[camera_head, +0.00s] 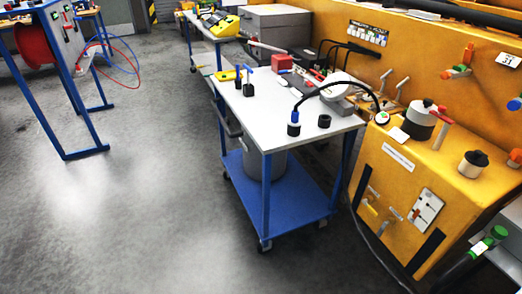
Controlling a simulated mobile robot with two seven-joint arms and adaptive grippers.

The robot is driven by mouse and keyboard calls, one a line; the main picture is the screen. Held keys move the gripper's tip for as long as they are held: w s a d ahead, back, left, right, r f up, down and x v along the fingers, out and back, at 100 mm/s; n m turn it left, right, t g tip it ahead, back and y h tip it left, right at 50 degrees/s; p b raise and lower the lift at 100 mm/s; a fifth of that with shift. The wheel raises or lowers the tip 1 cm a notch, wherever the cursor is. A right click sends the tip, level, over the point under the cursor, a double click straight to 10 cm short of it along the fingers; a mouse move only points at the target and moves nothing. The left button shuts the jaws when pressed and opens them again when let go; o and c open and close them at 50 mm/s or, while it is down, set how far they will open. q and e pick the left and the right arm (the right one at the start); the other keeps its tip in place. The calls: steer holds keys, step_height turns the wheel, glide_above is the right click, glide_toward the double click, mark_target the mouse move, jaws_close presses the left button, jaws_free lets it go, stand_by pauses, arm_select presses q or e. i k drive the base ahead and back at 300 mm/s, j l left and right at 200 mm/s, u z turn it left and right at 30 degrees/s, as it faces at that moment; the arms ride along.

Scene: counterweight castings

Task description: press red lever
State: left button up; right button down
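A red lever (441,117) stands up from the top of the yellow machine (398,182) at the right. An orange-red knob or handle (515,156) is at the right edge and partly cut off. I cannot tell from this view which of these is the task's lever. Neither of my grippers shows.
A grey-topped blue cart (264,117) with tools stands left of the machine. A black hose (343,84) arches from the cart to the machine. A blue-framed bench (85,110) is at the upper left. The grey floor between is clear.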

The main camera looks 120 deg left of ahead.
mark_target(308, 82)
steer(key=u, duration=4.3)
steer(key=i+j+z, duration=0.15)
steer(key=i+j, duration=0.15)
steer(key=i+j+z, duration=0.1)
steer(key=i+j, duration=0.2)
steer(key=i+j+z, duration=0.15)
steer(key=i+j, duration=0.15)
steer(key=i+j+z, duration=0.1)
steer(key=i+j, duration=0.15)
steer(key=j, duration=0.15)
steer(key=i+j+z, duration=0.15)
steer(key=j, duration=0.25)
steer(key=i+j+z, duration=0.1)
steer(key=i+j, duration=0.2)
steer(key=j, duration=0.15)
steer(key=i+j+z, duration=0.2)
steer(key=j, duration=0.3)
steer(key=j+z, duration=0.15)
steer(key=j, duration=0.3)
steer(key=j+z, duration=0.15)
steer(key=j, duration=0.35)
steer(key=k+j+z, duration=0.1)
steer(key=j, duration=0.4)
